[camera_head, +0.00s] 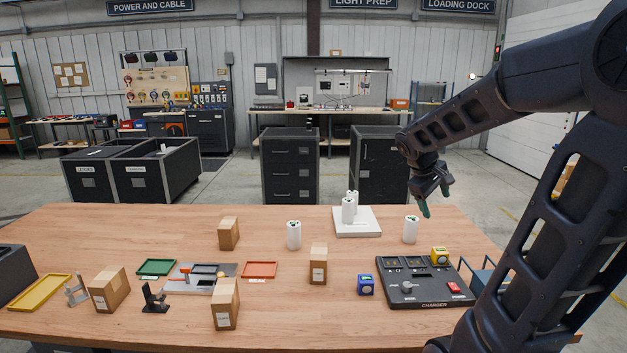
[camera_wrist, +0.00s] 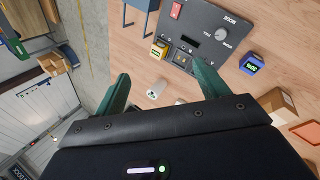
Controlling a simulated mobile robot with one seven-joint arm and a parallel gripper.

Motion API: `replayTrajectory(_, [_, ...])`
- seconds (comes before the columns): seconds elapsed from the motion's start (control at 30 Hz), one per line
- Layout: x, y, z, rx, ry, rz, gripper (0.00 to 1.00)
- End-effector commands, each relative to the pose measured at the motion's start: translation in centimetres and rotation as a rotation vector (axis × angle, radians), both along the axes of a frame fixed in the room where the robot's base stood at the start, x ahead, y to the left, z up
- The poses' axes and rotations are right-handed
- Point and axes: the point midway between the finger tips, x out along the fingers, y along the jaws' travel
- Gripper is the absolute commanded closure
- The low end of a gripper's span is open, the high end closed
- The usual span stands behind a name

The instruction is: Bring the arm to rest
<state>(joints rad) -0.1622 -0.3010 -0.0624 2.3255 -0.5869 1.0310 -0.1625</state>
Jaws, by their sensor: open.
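My dark arm reaches in from the right of the head view. My gripper (camera_head: 433,197) is in the air above the right back part of the wooden table, with green fingertips pointing down. My gripper is apart from everything.
A black charger (camera_head: 425,303) with a yellow block (camera_head: 439,256) stands at the table's right. A blue block (camera_head: 365,285), several cardboard boxes (camera_head: 318,265), trays (camera_head: 260,270) and a white plate (camera_head: 371,229) with white cylinders occupy the wooden table (camera_head: 350,335). The air around my gripper is clear.

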Motion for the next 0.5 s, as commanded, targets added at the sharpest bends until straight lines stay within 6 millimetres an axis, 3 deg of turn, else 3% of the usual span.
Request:
replayTrajectory(0.2, [-5.5,1.3,0.5,0.188,-0.101,-0.141,0.27])
replayTrajectory(0.5, [-11.7,4.0,0.5,0.438,-0.230,-0.318,0.27])
